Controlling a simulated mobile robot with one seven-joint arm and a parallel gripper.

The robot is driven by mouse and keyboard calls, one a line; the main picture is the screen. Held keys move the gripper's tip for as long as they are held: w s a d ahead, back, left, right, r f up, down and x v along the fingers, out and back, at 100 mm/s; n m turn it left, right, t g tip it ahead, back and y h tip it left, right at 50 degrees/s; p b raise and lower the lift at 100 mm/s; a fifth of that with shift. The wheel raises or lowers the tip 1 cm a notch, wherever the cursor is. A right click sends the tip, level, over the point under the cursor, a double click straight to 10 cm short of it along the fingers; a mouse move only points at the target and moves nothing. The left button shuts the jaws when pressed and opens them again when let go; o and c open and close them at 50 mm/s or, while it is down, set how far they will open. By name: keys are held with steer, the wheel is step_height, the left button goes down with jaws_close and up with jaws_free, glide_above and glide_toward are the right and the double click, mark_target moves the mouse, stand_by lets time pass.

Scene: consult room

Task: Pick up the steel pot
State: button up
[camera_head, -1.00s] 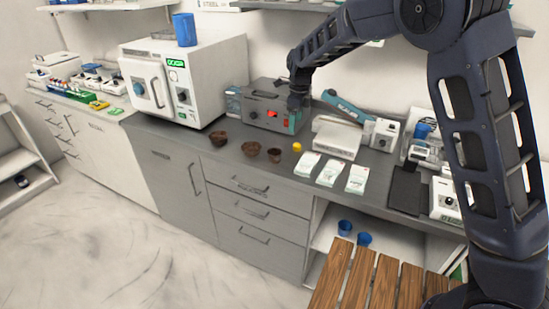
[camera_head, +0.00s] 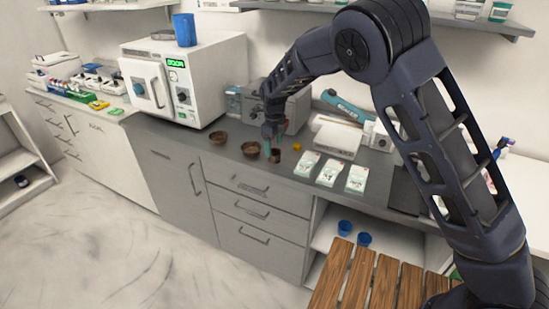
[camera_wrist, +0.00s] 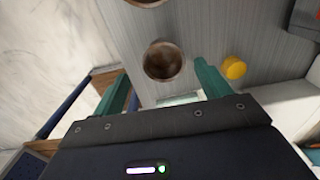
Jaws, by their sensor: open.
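Three small round brownish pots stand in a row on the grey counter: a left one (camera_head: 218,138), a middle one (camera_head: 250,149) and a right one (camera_head: 275,156). None is clearly steel by colour, so I cannot tell for sure which is the steel pot. My gripper (camera_head: 274,145) points down above the right pot. In the wrist view my gripper (camera_wrist: 160,88) is open, its teal fingers wide apart. A pot with a dark brown inside (camera_wrist: 163,62) shows between and just beyond the fingertips, with nothing held. Whether the fingers touch it is unclear.
A yellow cap-like piece (camera_head: 297,147) lies close on the right, also in the wrist view (camera_wrist: 234,68). White packets (camera_head: 330,172) lie further right. A grey box device (camera_head: 298,108) stands behind, a white oven (camera_head: 205,75) to the left. The counter's front edge is near.

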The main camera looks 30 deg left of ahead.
mark_target(274, 152)
steer(key=f, duration=0.4)
steer(key=shift+w+f, duration=0.3)
steer(key=shift+f, duration=0.1)
steer(key=c, duration=1)
steer(key=shift+r, duration=0.15)
